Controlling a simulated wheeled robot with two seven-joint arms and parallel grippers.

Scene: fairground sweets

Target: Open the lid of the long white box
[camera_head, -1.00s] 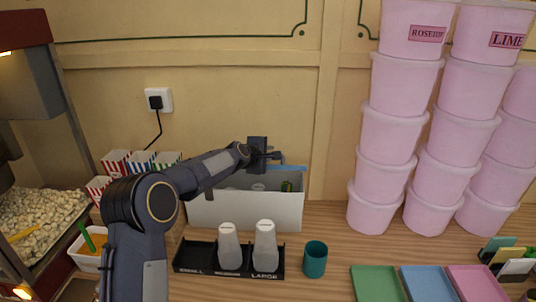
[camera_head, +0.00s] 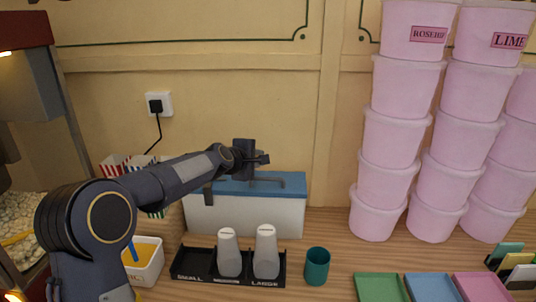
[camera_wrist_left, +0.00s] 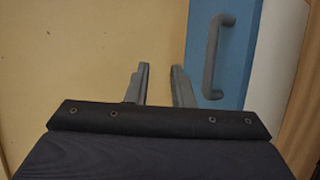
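The long white box (camera_head: 262,216) stands against the back wall. Its blue lid (camera_head: 292,188) lies across the top and appears shut, hiding the inside. The lid's grey handle (camera_head: 285,180) shows on top, partly behind my arm. My left gripper (camera_head: 262,160) is above the back part of the lid, near the wall. In the left wrist view the two fingers (camera_wrist_left: 160,72) are apart with nothing between them. The blue lid (camera_wrist_left: 236,70) and its handle (camera_wrist_left: 215,55) are to their right, not held. My right gripper is out of view.
A black rack (camera_head: 205,276) with two pale bottles (camera_head: 266,252) stands in front of the box. A teal cup (camera_head: 317,266) is to its right. Stacked pink tubs (camera_head: 385,179) stand further right. A white tub (camera_head: 150,270) and striped cartons are at left.

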